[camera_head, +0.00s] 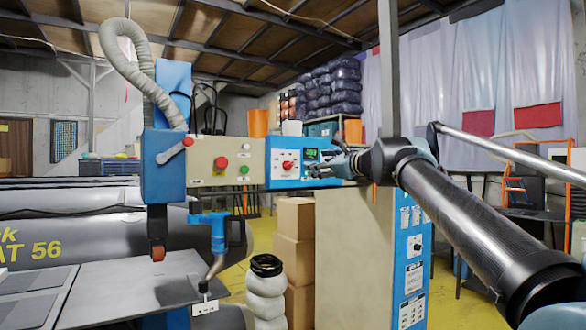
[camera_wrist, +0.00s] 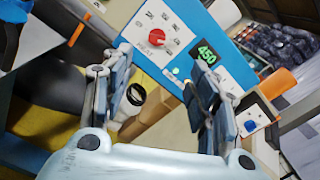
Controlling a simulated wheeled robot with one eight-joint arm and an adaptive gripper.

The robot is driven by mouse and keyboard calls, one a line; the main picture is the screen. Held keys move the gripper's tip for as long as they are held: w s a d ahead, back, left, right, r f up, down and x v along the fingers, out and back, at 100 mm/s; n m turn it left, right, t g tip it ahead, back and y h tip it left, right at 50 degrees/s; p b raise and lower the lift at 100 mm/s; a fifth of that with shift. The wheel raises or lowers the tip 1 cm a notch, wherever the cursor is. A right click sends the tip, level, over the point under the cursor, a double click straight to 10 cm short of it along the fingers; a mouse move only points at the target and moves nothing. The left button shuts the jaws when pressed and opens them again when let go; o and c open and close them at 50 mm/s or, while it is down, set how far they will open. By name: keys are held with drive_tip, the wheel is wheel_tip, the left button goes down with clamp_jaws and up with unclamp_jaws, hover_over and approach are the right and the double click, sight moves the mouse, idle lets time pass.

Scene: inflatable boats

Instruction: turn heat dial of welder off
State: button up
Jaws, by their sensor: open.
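The welder (camera_head: 164,165) is a blue and cream machine with a long arm. Its blue panel section carries a white plate with a red heat dial (camera_head: 287,166) and a lit green display (camera_head: 311,154). In the wrist view the red dial (camera_wrist: 156,37) sits ahead of the fingers, and the display (camera_wrist: 207,53) reads 450. My gripper (camera_head: 318,168) is at the panel's right end, to the right of the dial. In the wrist view my gripper (camera_wrist: 163,66) is open, its fingers apart with nothing between them. The dial appears clear of both fingers.
A red button (camera_head: 221,163) and smaller buttons sit on the cream section left of the dial. Below are a white ribbed container (camera_head: 265,295) and stacked cardboard boxes (camera_head: 294,250). A grey inflatable boat (camera_head: 100,245) lies at left. A cream and blue cabinet (camera_head: 355,255) stands under my arm.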

sight(291, 164)
drive_tip(key=x, duration=1.6)
drive_tip(key=shift+w+a, duration=0.3)
